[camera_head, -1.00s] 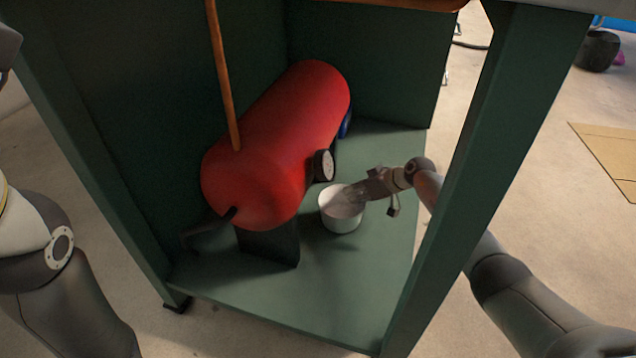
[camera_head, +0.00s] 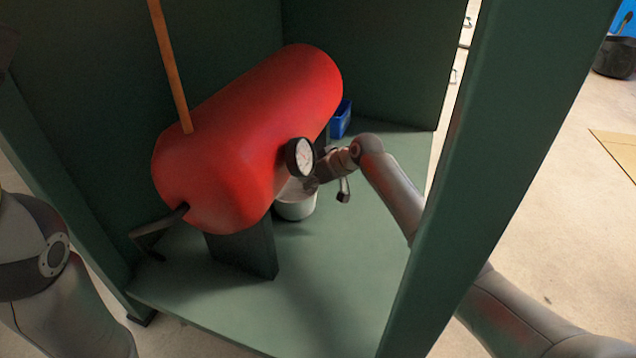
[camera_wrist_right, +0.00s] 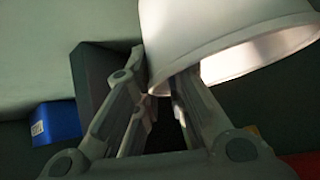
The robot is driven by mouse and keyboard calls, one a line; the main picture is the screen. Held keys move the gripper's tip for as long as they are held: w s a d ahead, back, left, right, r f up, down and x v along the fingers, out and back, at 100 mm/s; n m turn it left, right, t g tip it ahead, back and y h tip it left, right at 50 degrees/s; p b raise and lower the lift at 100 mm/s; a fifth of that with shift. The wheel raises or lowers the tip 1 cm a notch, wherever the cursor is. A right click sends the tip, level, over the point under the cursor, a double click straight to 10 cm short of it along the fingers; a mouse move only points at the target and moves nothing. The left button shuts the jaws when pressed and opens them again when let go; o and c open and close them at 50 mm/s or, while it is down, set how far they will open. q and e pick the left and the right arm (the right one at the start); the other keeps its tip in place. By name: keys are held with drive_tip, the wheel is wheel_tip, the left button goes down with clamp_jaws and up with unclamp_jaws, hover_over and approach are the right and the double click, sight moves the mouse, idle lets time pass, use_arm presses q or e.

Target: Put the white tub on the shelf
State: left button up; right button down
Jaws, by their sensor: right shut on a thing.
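The white tub (camera_head: 296,207) is upright, low on the green shelf (camera_head: 330,290), next to the red tank and partly hidden by it. I cannot tell whether its base touches the shelf. My right gripper (camera_head: 311,185) reaches in from the right and is shut on the tub's rim. In the right wrist view the white tub (camera_wrist_right: 200,35) fills the upper right, its wall between the fingers of my right gripper (camera_wrist_right: 165,88). My left arm shows at the left edge of the head view, but its gripper is not seen.
The red tank (camera_head: 240,140) lies on a dark support (camera_head: 243,250), with a round gauge (camera_head: 300,158) above the tub. A blue box (camera_head: 341,118) stands behind. A green post (camera_head: 490,150) is close to my right arm. The shelf's front is clear.

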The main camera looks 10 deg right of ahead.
drive_tip(key=shift+a+r, duration=0.1)
drive_tip(key=shift+a, duration=0.1)
drive_tip(key=c, duration=1.5)
unclamp_jaws()
